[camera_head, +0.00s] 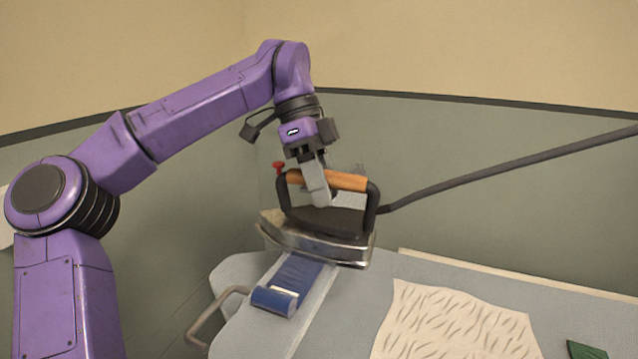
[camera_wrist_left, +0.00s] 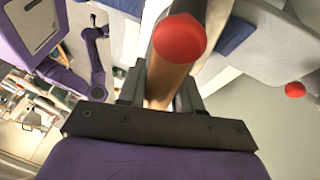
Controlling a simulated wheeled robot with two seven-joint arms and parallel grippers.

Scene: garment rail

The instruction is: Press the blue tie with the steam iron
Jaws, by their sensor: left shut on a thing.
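The steam iron (camera_head: 325,228) has a dark body, a metal sole and an orange-brown wooden handle (camera_head: 348,181). My left gripper (camera_head: 317,187) is shut on that handle; in the left wrist view the handle shows between the fingers (camera_wrist_left: 160,95). The blue tie (camera_head: 298,271) lies on a pale strip on the board, with a rolled or folded end toward the front. The iron is over the tie's far part and hides it. I cannot tell whether the sole touches the tie. My right gripper is not in view.
The grey ironing board (camera_head: 345,318) has a metal loop (camera_head: 212,318) at its left end. A cream patterned cloth (camera_head: 455,325) lies to the right, with a green item (camera_head: 586,350) beyond it. A dark hose (camera_head: 510,168) runs from the iron to the upper right.

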